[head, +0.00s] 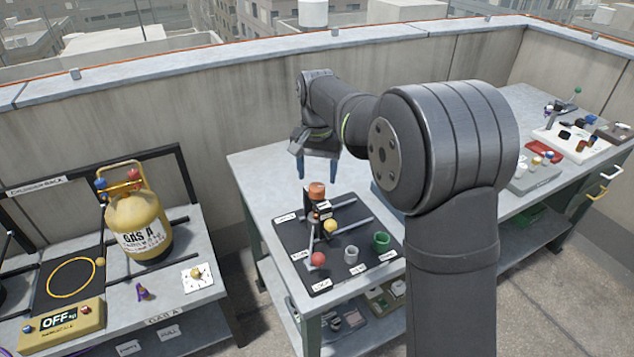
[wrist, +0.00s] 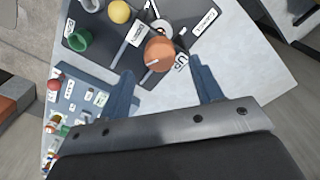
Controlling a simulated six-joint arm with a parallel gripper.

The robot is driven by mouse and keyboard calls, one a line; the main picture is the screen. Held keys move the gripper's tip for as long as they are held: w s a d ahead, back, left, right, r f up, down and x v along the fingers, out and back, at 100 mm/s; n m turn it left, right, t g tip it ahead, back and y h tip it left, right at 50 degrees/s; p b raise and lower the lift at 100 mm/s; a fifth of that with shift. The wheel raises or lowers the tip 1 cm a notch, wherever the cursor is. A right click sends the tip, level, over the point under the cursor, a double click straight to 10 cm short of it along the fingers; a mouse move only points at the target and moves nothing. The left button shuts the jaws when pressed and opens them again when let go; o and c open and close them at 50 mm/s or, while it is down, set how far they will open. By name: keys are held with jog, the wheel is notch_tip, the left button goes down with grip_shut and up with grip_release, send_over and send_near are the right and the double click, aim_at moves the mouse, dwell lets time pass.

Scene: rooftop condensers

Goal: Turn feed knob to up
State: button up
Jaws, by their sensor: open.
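My gripper (head: 317,174) is open and empty, pointing down above the knob. In the wrist view its two blue fingers (wrist: 160,74) stand on either side of the knob's near side, apart from it.
The panel also carries a yellow ball (head: 330,227), a red ball (head: 318,259), a grey cup (head: 351,255) and a green cup (head: 381,241). A yellow gas cylinder (head: 138,225) stands on the left bench. The bench top behind the panel is clear.

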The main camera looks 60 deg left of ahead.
aim_at(316, 186)
jog(key=shift+f, duration=1.8)
jog(key=c, duration=1)
jog(key=n, duration=0.5)
jog(key=shift+n, duration=0.3)
jog(key=n, duration=0.6)
jog(key=shift+s, duration=0.1)
